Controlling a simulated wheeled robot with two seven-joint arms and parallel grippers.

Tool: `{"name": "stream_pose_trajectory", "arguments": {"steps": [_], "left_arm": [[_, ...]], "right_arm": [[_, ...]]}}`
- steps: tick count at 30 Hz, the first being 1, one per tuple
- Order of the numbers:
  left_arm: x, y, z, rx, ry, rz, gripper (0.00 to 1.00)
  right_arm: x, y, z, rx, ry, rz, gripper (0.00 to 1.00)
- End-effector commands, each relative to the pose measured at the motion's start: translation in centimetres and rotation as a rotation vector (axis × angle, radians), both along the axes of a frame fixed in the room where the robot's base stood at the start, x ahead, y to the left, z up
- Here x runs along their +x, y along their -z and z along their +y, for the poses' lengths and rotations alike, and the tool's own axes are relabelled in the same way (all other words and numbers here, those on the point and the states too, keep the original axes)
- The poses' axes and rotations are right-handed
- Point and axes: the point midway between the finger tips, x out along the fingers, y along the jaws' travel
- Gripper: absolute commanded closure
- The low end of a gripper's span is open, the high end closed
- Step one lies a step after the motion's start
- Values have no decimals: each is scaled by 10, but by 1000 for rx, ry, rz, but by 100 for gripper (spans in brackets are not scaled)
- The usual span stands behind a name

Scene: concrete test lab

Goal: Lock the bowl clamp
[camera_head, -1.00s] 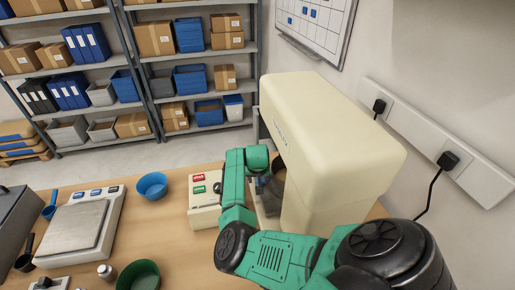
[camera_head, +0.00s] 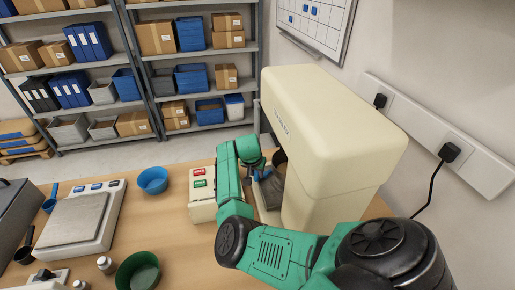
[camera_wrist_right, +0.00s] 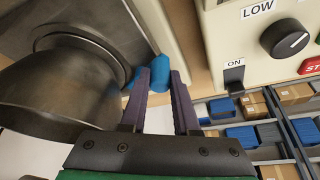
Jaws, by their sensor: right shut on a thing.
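The cream mixer (camera_head: 330,130) stands at the right of the table. Its metal bowl (camera_wrist_right: 60,95) fills the left of the right wrist view. A blue clamp handle (camera_wrist_right: 148,75) shows beside the bowl, at my right gripper's fingertips. My right gripper (camera_wrist_right: 165,76) is shut on this blue handle, with its purple-grey fingers reaching up to it. In the head view my right gripper (camera_head: 268,185) is beside the mixer's column, partly hidden by my green arm. My left gripper is not in view.
The mixer's control box (camera_head: 202,193) with green and red buttons is close to the left of my right arm. A blue bowl (camera_head: 153,180), a green bowl (camera_head: 138,272) and a scale (camera_head: 82,220) lie further left. Shelves (camera_head: 150,70) stand behind.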

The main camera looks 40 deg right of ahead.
Motion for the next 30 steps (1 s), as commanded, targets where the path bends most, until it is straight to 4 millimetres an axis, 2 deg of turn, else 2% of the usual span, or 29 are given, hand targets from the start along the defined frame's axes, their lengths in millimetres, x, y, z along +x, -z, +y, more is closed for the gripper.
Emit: {"name": "stream_pose_trajectory", "arguments": {"steps": [1,21,30], "left_arm": [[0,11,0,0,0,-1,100],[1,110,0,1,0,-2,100],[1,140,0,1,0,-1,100]], "right_arm": [[2,6,-2,-4,38,-1,100],[25,9,-14,-3,660,1,100],[30,7,-19,0,843,5,100]]}}
